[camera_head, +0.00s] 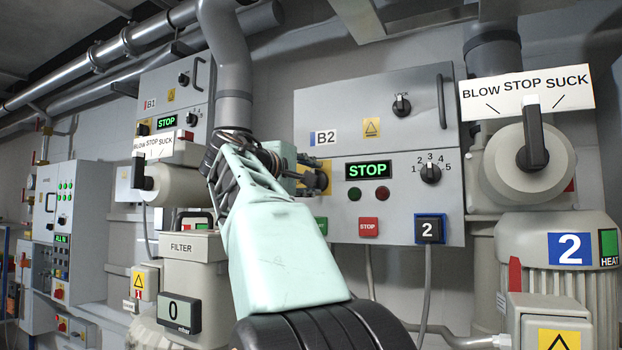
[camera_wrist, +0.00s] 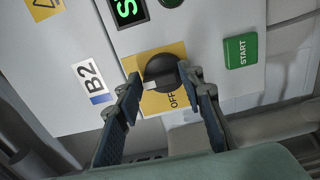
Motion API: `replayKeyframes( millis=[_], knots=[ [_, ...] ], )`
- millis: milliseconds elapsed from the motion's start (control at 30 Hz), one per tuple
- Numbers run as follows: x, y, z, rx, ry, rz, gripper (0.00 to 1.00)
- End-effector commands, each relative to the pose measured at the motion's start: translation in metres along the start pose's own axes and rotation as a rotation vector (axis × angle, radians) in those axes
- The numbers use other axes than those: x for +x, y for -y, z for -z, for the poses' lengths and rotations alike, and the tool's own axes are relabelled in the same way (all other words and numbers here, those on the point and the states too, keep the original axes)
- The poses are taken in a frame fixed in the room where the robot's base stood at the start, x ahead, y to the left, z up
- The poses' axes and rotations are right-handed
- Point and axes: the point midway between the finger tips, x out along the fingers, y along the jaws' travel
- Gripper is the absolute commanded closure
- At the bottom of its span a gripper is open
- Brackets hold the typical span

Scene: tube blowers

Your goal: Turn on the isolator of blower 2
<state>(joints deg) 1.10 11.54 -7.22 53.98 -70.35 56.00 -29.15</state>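The blower 2 isolator is a black round knob (camera_wrist: 162,70) with a pale pointer on a yellow plate (camera_wrist: 150,105), with "OFF" printed beside the knob. It sits on the grey B2 panel (camera_wrist: 210,45). In the head view the isolator's yellow plate (camera_head: 326,168) is partly hidden behind my gripper (camera_head: 305,178). In the wrist view the fingers of my gripper (camera_wrist: 163,83) are apart, one on each side of the knob. A small gap shows at the left finger; I cannot tell whether the right finger touches.
A green START button (camera_wrist: 240,50) lies right of the knob in the wrist view. In the head view the B2 display (camera_head: 368,170) reads STOP, above a red stop button (camera_head: 369,227). A grey pipe (camera_head: 233,70) stands left of the panel; blower 2 (camera_head: 560,255) is at right.

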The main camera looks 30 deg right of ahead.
Motion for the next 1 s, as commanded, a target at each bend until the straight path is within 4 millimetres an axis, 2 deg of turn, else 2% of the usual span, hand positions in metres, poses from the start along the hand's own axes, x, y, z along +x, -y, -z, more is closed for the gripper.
replayKeyframes(
  millis=[100, 333, 467, 567, 800, 1000],
  knots=[
    [0.0, 0.0, 0.0, -0.001, 0.0, 0.0, 0.52],
    [0.0, 0.0, 0.0, -0.002, 0.0, -0.001, 0.52],
    [-0.008, 0.0, 0.001, -0.001, -0.002, 0.0, 0.52],
    [-0.024, -0.001, 0.001, -0.002, -0.004, -0.001, 0.52],
    [-0.076, -0.001, 0.0, -0.001, -0.005, -0.001, 0.52],
    [-0.108, 0.0, 0.001, -0.002, -0.003, -0.001, 0.52]
  ],
)
